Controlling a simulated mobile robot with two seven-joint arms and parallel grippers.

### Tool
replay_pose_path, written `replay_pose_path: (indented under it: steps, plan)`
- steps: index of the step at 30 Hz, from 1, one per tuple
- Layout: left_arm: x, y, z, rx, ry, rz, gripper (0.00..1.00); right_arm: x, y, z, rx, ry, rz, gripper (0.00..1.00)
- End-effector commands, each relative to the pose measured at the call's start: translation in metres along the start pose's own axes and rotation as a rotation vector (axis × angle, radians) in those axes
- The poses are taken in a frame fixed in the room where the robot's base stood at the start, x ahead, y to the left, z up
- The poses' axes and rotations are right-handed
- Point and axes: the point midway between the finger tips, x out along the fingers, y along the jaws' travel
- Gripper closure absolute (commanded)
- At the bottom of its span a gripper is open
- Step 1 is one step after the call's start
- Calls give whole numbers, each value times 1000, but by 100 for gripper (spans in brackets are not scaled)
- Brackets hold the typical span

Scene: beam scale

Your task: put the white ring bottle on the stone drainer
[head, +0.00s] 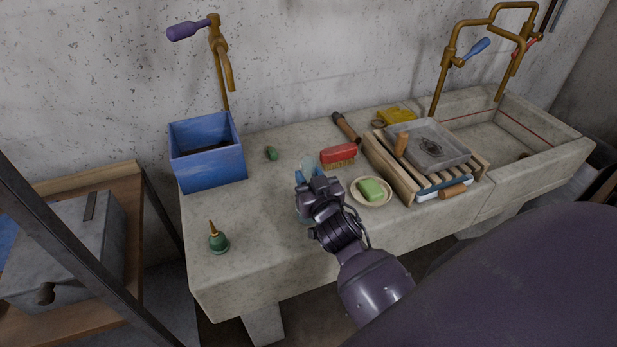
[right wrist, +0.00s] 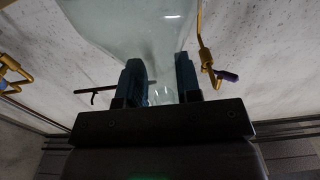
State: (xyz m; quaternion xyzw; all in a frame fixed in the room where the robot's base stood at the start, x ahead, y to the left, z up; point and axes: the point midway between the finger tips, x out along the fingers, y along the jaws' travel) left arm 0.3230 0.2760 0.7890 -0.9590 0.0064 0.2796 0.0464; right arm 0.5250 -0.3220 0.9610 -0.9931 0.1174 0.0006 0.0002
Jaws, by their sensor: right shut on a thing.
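My right gripper (head: 308,180) is over the front middle of the stone drainer (head: 262,222), the pale slab left of the basin. In the right wrist view its blue fingers (right wrist: 161,78) are shut on a clear, pale glass bottle (right wrist: 140,28), around its narrow part. The wide part of the bottle fills the top of that view. In the head view only a pale bluish bit of the bottle (head: 309,163) shows past my gripper. I cannot make out a white ring, or whether the bottle touches the slab. My left gripper is not in view.
Left of my gripper the slab is mostly clear, with a green oiler (head: 218,241) at the front and a blue box (head: 207,152) behind. A red brush (head: 338,154), a soap dish (head: 357,200) and a wooden rack (head: 392,175) with a grey tray stand close on the right.

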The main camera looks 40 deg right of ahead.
Motion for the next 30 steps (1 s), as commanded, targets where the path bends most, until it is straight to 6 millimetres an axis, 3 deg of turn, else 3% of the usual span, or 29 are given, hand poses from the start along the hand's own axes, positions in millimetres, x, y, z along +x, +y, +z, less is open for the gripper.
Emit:
replay_pose_path:
  steps: [6,7,11,22,30]
  plan:
    - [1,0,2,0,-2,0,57,0,0,3,0,1,-1,100]
    - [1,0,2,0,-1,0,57,0,0,3,0,0,0,64]
    - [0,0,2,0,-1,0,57,0,0,3,0,0,0,44]
    - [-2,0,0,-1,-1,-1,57,0,0,-2,-1,1,0,43]
    - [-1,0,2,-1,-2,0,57,-38,0,1,1,-3,0,43]
